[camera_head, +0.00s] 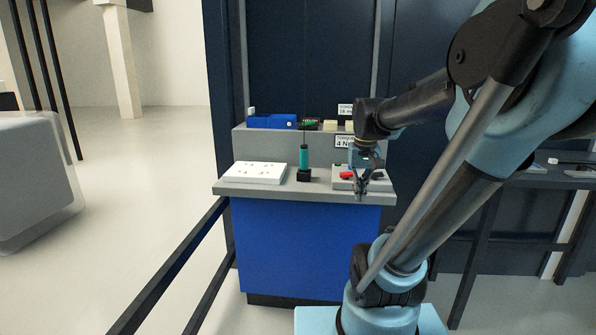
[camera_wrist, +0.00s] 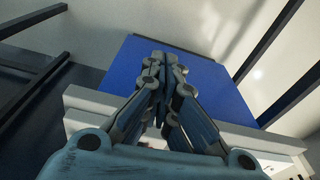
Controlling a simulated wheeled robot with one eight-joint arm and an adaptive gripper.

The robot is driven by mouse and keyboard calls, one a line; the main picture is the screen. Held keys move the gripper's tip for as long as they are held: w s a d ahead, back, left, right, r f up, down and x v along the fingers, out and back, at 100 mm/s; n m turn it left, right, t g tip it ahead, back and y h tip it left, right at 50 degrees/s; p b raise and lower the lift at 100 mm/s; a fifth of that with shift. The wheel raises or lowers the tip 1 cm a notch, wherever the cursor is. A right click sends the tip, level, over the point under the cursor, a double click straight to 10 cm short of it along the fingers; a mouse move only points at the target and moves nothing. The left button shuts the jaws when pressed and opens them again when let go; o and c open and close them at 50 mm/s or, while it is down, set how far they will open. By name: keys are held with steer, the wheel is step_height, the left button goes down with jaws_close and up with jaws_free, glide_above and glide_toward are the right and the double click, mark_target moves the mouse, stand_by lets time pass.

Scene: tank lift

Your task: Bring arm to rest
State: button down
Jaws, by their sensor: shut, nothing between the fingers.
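My gripper (camera_head: 361,194) is shut and empty. In the head view it hangs pointing down at the front right of the grey worktop (camera_head: 323,188), in front of a small box with a red part (camera_head: 346,175). I cannot tell whether it touches anything. My arm reaches in from the right, bent, across the right half of the view. In the wrist view my gripper's fingertips (camera_wrist: 158,58) are together, seen against the blue front panel (camera_wrist: 205,85) of the bench.
On the worktop are a white plate with holes (camera_head: 254,173) and a teal screwdriver-like tool upright in a black holder (camera_head: 304,162). A blue box (camera_head: 272,121) sits on the raised shelf behind. Dark rails (camera_head: 172,268) run at the left front. A dark table (camera_head: 540,181) stands at right.

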steer(key=s+f, duration=1.1)
steer(key=s, duration=0.1)
steer(key=shift+n+t, duration=0.3)
steer(key=shift+t, duration=0.1)
steer(key=shift+d+f, duration=0.1)
